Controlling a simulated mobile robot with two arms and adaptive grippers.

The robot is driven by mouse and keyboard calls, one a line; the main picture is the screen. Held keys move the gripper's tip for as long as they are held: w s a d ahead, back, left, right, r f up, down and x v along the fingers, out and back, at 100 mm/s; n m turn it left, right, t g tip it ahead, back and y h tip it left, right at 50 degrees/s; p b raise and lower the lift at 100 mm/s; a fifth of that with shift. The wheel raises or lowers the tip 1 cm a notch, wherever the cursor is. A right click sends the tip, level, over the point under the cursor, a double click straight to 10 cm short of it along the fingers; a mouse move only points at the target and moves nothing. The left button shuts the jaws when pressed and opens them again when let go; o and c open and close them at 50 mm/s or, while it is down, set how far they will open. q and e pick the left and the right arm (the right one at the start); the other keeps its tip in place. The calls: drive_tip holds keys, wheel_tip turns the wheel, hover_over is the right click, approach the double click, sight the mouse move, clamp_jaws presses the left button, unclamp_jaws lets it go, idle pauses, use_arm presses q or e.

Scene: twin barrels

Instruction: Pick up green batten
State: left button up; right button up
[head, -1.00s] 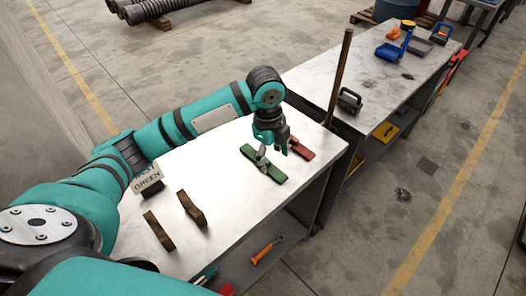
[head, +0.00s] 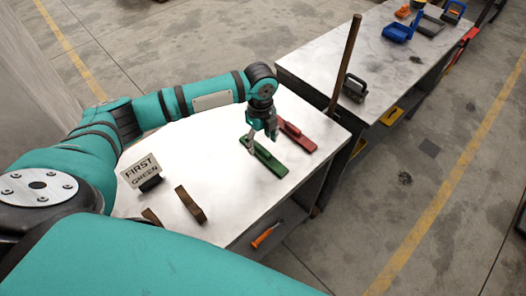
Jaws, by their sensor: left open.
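The green batten (head: 270,163) lies on the near white-topped bench (head: 225,170), slanting from upper left to lower right. It has a raised grip along its top. A red batten (head: 298,137) of similar shape lies beside it, to the right and farther back. My left gripper (head: 260,137) points down over the far-left end of the green batten, with its fingers apart. One finger hides part of that end. I cannot tell whether the fingers touch it. My right gripper is out of view.
Brown blocks (head: 191,204) and a sign reading "FIRST GREEN" (head: 141,171) stand on the bench's left part. A second bench (head: 390,62) behind holds a dark handled tool (head: 354,88) and blue tools.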

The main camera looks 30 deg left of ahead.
sight(263, 149)
use_arm(q)
drive_tip(key=shift+s+d+f+p, duration=0.1)
drive_tip(key=shift+d+f+p, duration=0.15)
drive_tip(key=shift+f+p, duration=0.35)
drive_tip(key=f, duration=0.3)
drive_tip(key=shift+w+f, duration=0.25)
drive_tip(key=shift+f, duration=0.25)
drive_tip(key=c, duration=1.2)
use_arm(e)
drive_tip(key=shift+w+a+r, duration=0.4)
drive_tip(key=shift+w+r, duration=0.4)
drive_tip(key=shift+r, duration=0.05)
use_arm(q)
drive_tip(key=shift+c, duration=0.2)
